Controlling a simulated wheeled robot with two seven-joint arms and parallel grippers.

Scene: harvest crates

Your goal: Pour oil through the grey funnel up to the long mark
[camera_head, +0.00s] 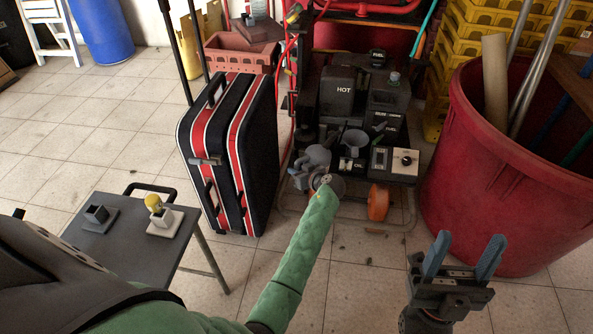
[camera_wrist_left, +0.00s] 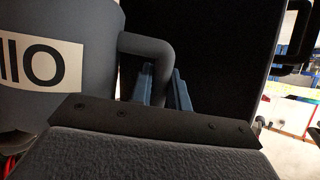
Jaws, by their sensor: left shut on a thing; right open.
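My left gripper (camera_head: 299,172) is shut on the handle of a grey oil jug (camera_head: 317,157), beside the machine's front left. In the left wrist view, the jug (camera_wrist_left: 88,70) has a white label with black letters, and the blue fingers (camera_wrist_left: 163,85) close around its handle. A grey funnel (camera_head: 354,138) stands upright above the machine's OIL label, just right of the jug. Jug and funnel look apart. No oil stream shows, and I cannot make out the long mark. My right gripper (camera_head: 465,246) is open and empty at the lower right.
A small grey table (camera_head: 125,232) holds small blocks on pads.

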